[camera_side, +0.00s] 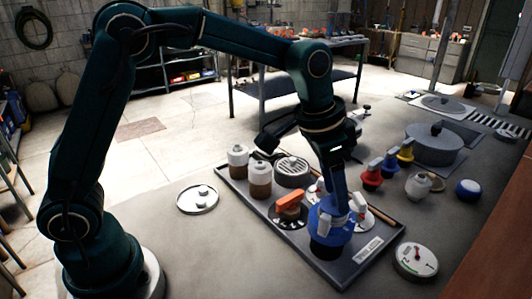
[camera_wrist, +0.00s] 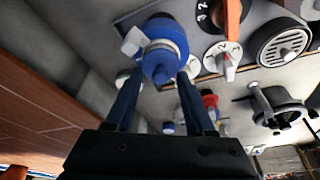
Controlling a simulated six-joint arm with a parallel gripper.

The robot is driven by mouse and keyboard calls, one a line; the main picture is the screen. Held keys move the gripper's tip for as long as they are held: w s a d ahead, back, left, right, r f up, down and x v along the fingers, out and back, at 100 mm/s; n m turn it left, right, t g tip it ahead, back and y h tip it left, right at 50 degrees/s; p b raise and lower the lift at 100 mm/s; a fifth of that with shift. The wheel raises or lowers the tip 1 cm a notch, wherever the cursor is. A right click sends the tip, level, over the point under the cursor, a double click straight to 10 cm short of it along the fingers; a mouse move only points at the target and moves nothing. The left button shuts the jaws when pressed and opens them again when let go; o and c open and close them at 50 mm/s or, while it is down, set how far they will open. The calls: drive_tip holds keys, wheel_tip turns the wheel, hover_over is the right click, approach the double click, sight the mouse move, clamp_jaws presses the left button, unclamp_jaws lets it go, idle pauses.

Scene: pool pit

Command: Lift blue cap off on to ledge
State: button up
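The blue cap (camera_side: 328,222) sits upright on a dark round base near the front right end of the grey tray. In the wrist view the blue cap (camera_wrist: 163,30) has a rounded blue top that faces me. My gripper (camera_side: 335,192) points down over the cap from above. In the wrist view the two fingers of my gripper (camera_wrist: 159,76) are apart, one on each side of the cap's top. Whether they touch it is not clear. A brown ledge (camera_side: 492,262) runs along the right edge.
The grey tray (camera_side: 285,238) also holds an orange-handled dial (camera_side: 292,200), white-capped jars (camera_side: 260,178) and a round grate (camera_side: 292,168). A white gauge (camera_side: 416,260) stands between tray and ledge. Red, blue and yellow valves (camera_side: 372,172) and a blue-topped pot (camera_side: 468,190) stand behind.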

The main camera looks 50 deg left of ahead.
sight(328, 202)
clamp_jaws()
drive_tip(key=shift+r, duration=0.15)
drive_tip(key=shift+r, duration=0.5)
drive_tip(key=r, duration=0.1)
drive_tip(key=a+r, duration=0.1)
drive_tip(key=r, duration=0.1)
drive_tip(key=shift+r, duration=0.3)
drive_tip(key=s+a+r, duration=0.2)
drive_tip(key=a+r, duration=0.4)
drive_tip(key=a, duration=0.4)
drive_tip(key=shift+a, duration=0.3)
drive_tip(key=shift+r, duration=0.1)
